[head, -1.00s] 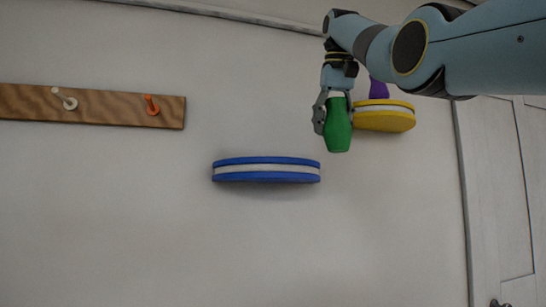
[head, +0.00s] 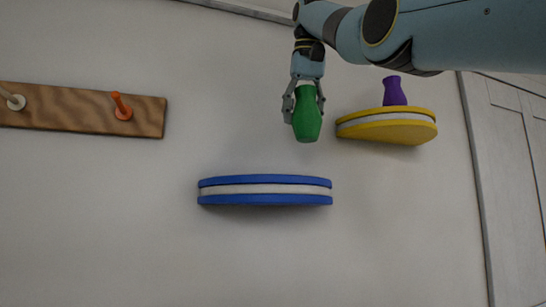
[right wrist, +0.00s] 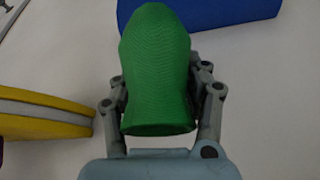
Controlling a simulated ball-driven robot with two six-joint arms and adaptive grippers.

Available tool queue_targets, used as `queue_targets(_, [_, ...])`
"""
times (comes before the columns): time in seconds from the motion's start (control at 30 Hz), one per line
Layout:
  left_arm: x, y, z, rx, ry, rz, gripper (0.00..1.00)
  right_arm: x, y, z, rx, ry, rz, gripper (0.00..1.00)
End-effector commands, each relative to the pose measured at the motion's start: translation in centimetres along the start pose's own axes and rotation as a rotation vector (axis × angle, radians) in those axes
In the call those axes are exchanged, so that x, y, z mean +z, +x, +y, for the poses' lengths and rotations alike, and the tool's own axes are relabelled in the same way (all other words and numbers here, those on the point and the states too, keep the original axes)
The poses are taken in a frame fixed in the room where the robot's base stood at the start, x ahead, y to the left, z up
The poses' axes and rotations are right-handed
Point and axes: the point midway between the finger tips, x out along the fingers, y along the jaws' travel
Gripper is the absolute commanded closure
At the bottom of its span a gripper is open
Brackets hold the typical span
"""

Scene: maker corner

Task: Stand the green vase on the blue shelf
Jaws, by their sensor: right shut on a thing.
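The green vase (head: 307,118) is held by my right gripper (head: 304,100), which is shut on it with a finger on each side. It hangs above the right part of the blue shelf (head: 265,199) in the head view, apart from it. In the right wrist view the green vase (right wrist: 158,70) fills the middle between the fingers of my right gripper (right wrist: 162,105). The blue shelf (right wrist: 225,10) shows behind it at the top. My left gripper is not in view.
A yellow shelf (head: 395,132) with a purple vase (head: 394,91) on it is to the right. A wooden peg rail (head: 70,112) with an orange peg (head: 121,106) is on the wall at left. A door (head: 510,150) is at far right. The blue shelf's top looks bare.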

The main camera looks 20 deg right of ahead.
Motion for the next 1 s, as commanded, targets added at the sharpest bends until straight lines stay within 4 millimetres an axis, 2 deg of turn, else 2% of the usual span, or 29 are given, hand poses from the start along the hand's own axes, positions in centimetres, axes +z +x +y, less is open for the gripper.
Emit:
queue_targets(0.03, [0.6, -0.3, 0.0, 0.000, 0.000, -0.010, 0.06, -0.1, 0.8, -1.4, 0.000, -0.003, -0.002, 0.84])
queue_targets(0.1, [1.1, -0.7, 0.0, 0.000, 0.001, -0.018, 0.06, -0.1, 1.9, -2.9, 0.001, -0.003, -0.003, 0.84])
queue_targets(0.3, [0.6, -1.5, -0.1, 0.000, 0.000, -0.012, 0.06, -0.1, 4.0, -5.7, 0.000, -0.001, 0.001, 0.84])
queue_targets(0.43, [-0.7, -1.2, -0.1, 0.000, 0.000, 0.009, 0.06, 0.0, 4.8, -6.1, 0.000, 0.001, 0.002, 0.84])
queue_targets(0.5, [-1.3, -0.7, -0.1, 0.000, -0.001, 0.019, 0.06, 0.4, 5.9, -6.1, 0.000, 0.001, 0.001, 0.84])
queue_targets(0.7, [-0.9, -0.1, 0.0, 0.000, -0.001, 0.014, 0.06, 1.4, 8.0, -6.0, 0.000, 0.001, 0.001, 0.84])
queue_targets(1.0, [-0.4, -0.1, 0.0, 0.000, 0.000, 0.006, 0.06, 1.4, 8.1, -6.0, 0.000, 0.001, 0.001, 0.85])
